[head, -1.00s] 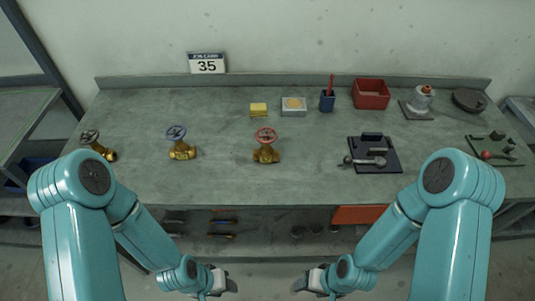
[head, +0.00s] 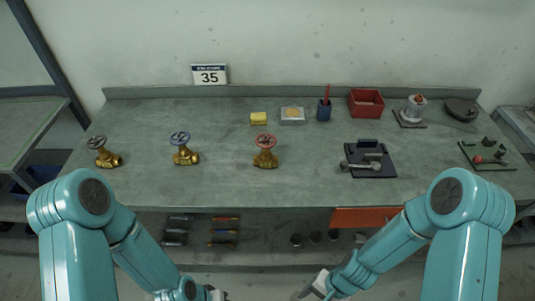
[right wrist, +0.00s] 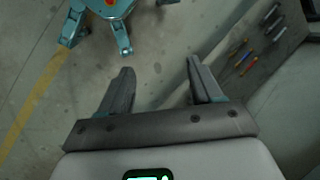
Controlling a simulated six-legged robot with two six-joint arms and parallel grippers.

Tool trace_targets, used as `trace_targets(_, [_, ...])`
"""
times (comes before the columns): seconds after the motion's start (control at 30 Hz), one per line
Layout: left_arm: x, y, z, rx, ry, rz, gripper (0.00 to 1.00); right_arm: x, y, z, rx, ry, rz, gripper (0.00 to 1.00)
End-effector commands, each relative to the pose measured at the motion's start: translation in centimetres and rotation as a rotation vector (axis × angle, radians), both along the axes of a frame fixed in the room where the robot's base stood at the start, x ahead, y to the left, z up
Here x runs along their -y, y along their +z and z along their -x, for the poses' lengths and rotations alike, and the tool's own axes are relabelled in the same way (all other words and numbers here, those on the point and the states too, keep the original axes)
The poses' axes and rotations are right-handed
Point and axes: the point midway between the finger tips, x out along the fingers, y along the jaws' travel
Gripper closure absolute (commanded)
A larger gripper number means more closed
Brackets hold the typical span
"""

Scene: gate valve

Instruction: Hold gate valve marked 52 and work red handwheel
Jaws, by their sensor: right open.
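The gate valve with the red handwheel (head: 264,141) stands upright on the bench, its brass body (head: 265,159) below the wheel. A valve with a blue handwheel (head: 180,139) and one with a dark grey handwheel (head: 96,142) stand to its left. I cannot read a number 52 on any of them. My left gripper (head: 217,295) is at the bottom edge of the head view, in front of the bench and partly cut off. My right gripper (head: 310,290) is also low in front of the bench; in the right wrist view (right wrist: 160,82) its fingers are apart and empty.
On the bench (head: 230,190) are a yellow block (head: 258,118), a red bin (head: 366,102), a dark fixture (head: 368,160) and a green board (head: 487,155). The front strip before the valves is clear. A lower shelf holds tools.

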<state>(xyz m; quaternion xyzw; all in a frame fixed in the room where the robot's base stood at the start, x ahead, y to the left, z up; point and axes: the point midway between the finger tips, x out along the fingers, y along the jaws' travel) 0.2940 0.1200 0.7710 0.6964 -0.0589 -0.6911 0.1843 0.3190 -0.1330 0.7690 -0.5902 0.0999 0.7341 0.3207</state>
Motion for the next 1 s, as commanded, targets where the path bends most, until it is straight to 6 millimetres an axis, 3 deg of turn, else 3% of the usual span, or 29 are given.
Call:
trace_targets(0.17, [0.0, 0.0, 0.0, -0.001, 0.000, 0.000, 0.57, -0.8, 1.6, -3.2, -0.177, -0.312, -0.096, 0.36])
trace_targets(0.4, [0.0, 0.0, 0.0, -0.001, 0.000, 0.000, 0.57, -3.4, 7.8, -11.7, -0.405, -0.762, -0.443, 0.36])
trace_targets(0.5, [0.0, 0.0, 0.0, 0.000, 0.000, 0.000, 0.57, -3.8, 10.2, -14.3, -0.449, -0.849, -0.560, 0.36])
trace_targets(0.8, [0.0, 0.0, 0.0, -0.001, 0.000, 0.000, 0.57, -3.5, 15.6, -19.6, -0.513, -0.977, -0.816, 0.36])
trace_targets(0.93, [0.0, 0.0, 0.0, -0.001, 0.000, 0.000, 0.57, -3.1, 17.7, -21.4, -0.529, -1.007, -0.912, 0.36])
trace_targets(1.0, [0.0, 0.0, 0.0, -0.001, 0.000, 0.000, 0.57, -3.2, 17.5, -21.1, -0.531, -1.004, -0.903, 0.36])
